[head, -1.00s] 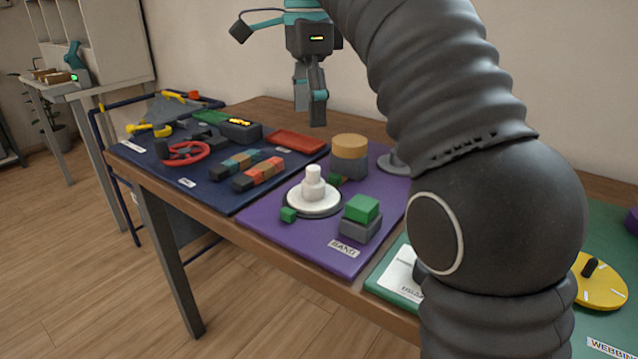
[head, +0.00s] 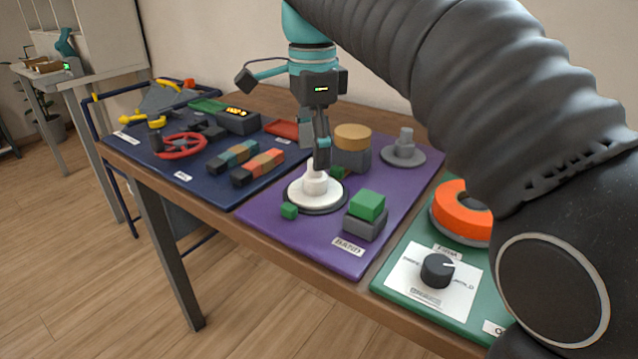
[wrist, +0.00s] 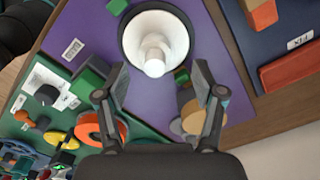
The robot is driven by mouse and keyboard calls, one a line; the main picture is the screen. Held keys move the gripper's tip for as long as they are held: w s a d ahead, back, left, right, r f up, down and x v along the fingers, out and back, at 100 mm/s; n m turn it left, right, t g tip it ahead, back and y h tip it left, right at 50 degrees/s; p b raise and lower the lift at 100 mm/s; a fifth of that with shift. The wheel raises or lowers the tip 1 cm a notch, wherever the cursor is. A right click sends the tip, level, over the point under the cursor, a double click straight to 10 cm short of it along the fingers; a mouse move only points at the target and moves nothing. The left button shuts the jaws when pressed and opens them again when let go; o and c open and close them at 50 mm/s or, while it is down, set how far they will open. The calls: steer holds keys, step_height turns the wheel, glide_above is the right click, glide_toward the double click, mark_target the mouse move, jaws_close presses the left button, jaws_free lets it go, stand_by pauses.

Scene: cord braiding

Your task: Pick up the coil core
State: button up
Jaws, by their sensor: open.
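A white stepped post, which looks like the coil core (head: 316,183), stands upright on a round white disc with a dark rim (head: 297,196) on the purple mat. My gripper (head: 321,164) points down just above and behind the post in the head view, partly covering its top. In the wrist view the post (wrist: 153,57) shows ahead, between the directions of the two spread fingers of my gripper (wrist: 161,70). The fingers are open with nothing between them. Whether a finger touches the post cannot be told.
Close around the disc are a green block on a grey base (head: 366,206), a small green cube (head: 289,210) and a tan cylinder on a grey block (head: 352,137). A grey stepped piece (head: 404,148) stands behind right. An orange ring (head: 460,212) lies on the green mat.

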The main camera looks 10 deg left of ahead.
mark_target(315, 176)
steer(key=shift+s+d+f+b, duration=0.1)
steer(key=shift+s+f+b, duration=0.05)
steer(key=shift+f+b, duration=1.25)
steer(key=shift+s+f+b, duration=0.1)
steer(key=shift+f+b, duration=1.25)
steer(key=shift+b, duration=0.05)
steer(key=shift+r, duration=0.1)
steer(key=c, duration=1.1)
